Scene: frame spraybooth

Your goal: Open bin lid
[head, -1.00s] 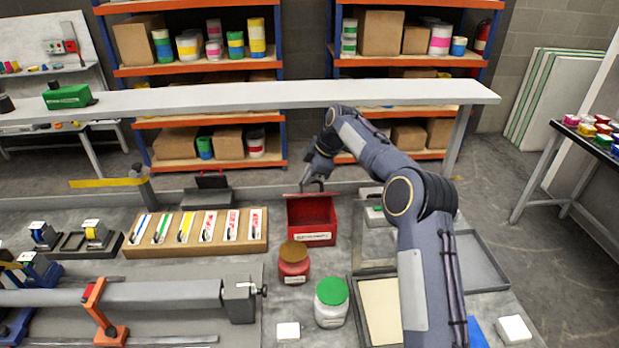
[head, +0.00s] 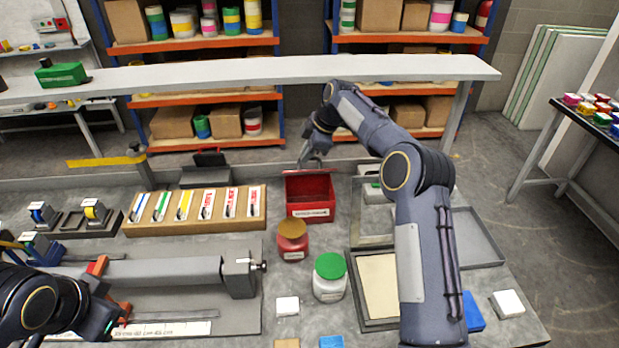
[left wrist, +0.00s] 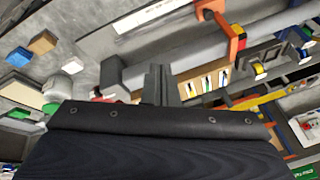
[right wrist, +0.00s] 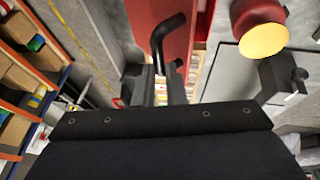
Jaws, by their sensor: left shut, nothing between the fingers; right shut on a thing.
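The red bin (head: 310,213) stands on the bench with its inside showing. Its red lid (head: 318,172) is raised at the back rim and shows nearly edge-on in the head view. My right gripper (head: 311,162) is at the lid. In the right wrist view the red lid (right wrist: 150,20) carries a bent black handle (right wrist: 170,32), and my right fingers (right wrist: 160,88) are shut at the handle's lower end; the exact contact is partly hidden. My left gripper (left wrist: 160,85) is shut and empty above the bench at the left, far from the bin.
A red jar (head: 292,243) and a green-lidded white jar (head: 329,275) stand in front of the bin. A wooden rack (head: 195,222) is left of it, trays (head: 470,235) right. A long grey shelf (head: 250,72) crosses behind. A clamp bar (head: 170,272) lies near my left arm.

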